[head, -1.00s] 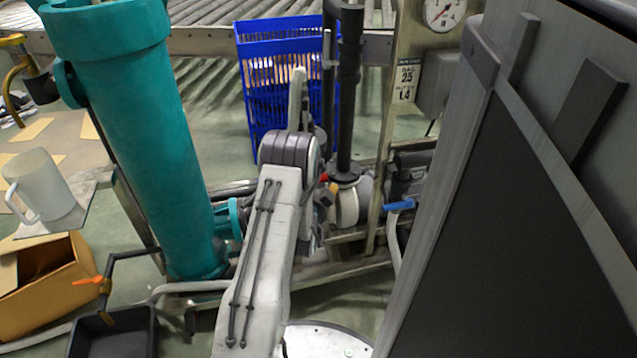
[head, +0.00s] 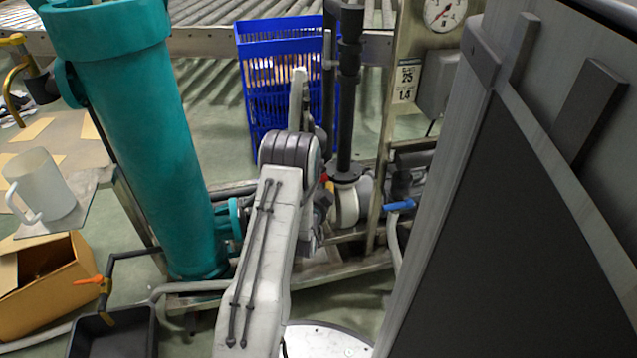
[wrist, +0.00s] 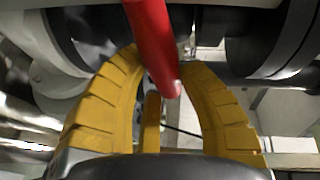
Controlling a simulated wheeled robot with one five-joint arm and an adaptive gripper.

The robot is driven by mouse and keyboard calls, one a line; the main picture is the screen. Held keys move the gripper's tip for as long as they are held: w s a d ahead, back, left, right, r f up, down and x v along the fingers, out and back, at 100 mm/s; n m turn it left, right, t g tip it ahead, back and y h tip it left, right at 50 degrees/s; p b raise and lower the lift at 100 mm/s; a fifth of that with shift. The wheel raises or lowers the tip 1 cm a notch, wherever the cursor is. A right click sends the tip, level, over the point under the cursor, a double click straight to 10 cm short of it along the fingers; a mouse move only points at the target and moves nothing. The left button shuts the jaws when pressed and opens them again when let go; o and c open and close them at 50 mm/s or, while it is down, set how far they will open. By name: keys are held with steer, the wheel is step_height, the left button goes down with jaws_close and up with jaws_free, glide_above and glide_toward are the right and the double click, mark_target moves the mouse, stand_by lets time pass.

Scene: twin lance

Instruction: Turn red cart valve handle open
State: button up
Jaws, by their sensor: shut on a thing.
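The red valve handle (wrist: 152,42) comes down from the top middle of the wrist view, and its rounded end lies between the fingers of my gripper (wrist: 165,85). The yellow fingers stand on both sides of the handle and are closed on it. In the head view a small bit of the red handle (head: 324,177) shows just past my arm, beside the white pump body (head: 349,203). My arm covers most of the valve there, and my gripper is mostly hidden.
A teal cylinder (head: 155,140) stands left of my arm. A blue-handled valve (head: 400,205) sits to the right on the cart frame. A large grey panel (head: 520,200) fills the right side. A blue crate (head: 265,85) stands behind. Dark pipe parts (wrist: 270,40) flank the handle.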

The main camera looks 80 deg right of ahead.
steer(key=shift+r+n, duration=0.1)
steer(key=shift+n, duration=0.2)
steer(key=n, duration=0.1)
steer(key=n+h, duration=0.1)
steer(key=n, duration=0.1)
steer(key=shift+s+r+h, duration=0.1)
steer(key=shift+r+h, duration=0.2)
steer(key=shift+w+r+n+h, duration=0.1)
steer(key=shift+r+n+h, duration=0.25)
steer(key=shift+n, duration=0.4)
steer(key=shift+w+r+n+h, duration=0.1)
steer(key=shift+n+h, duration=0.35)
steer(key=shift+n, duration=0.3)
steer(key=o, duration=1.2)
steer(key=shift+w, duration=0.1)
steer(key=shift+o, duration=0.2)
steer(key=shift+f, duration=0.1)
